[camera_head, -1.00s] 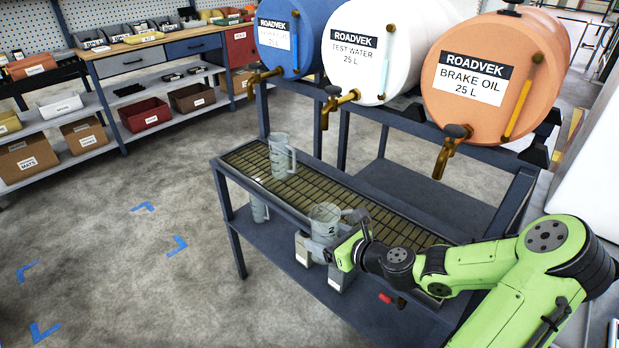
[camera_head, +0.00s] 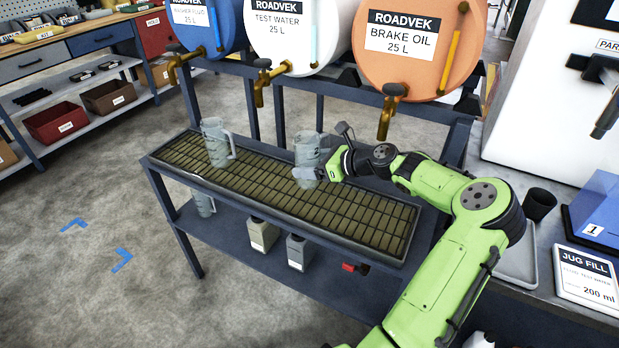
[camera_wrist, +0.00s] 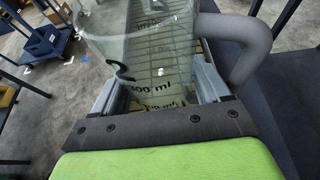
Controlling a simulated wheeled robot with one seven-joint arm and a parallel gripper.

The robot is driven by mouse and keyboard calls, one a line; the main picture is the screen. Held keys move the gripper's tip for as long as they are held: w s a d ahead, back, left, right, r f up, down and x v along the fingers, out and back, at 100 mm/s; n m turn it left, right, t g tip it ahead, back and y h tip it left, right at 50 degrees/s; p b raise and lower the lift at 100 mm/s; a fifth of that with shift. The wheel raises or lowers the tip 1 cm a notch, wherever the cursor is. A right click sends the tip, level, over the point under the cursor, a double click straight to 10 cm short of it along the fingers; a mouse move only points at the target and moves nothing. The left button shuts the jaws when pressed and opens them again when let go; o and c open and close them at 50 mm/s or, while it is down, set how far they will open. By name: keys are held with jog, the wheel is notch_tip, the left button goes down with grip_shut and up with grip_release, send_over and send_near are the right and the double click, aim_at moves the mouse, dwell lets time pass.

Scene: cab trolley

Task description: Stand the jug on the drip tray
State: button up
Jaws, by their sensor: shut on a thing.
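A clear graduated jug (camera_head: 309,146) stands upright over the middle of the drip tray in the head view. My gripper (camera_head: 309,173) is shut on the lower part of its body. The jug shows close up in the wrist view (camera_wrist: 150,40), between my two fingers (camera_wrist: 160,92), with its handle on the right. The drip tray (camera_head: 360,215) is a long dark tray with a slatted grid on the blue-grey trolley. I cannot tell whether the jug's base touches the grid. A second clear jug (camera_head: 214,145) stands on the tray's left part.
Brass taps of the blue drum (camera_head: 205,22), white test water drum (camera_head: 285,40) and orange brake oil drum (camera_head: 405,50) overhang the back. Grey containers (camera_head: 263,235) and another jug (camera_head: 204,203) stand on the lower shelf. The tray's right part is bare. A jug fill card (camera_head: 588,275) stands right.

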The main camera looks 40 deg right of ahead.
notch_tip(320, 180, down, 4)
jog(key=shift+r+b, duration=0.15)
jog(key=shift+b, duration=0.85)
jog(key=shift+r, duration=0.1)
jog(key=o, duration=1.1)
jog(key=p+v, duration=0.3)
jog(key=v, duration=0.4)
jog(key=shift+r, duration=0.15)
jog(key=shift+s, duration=0.25)
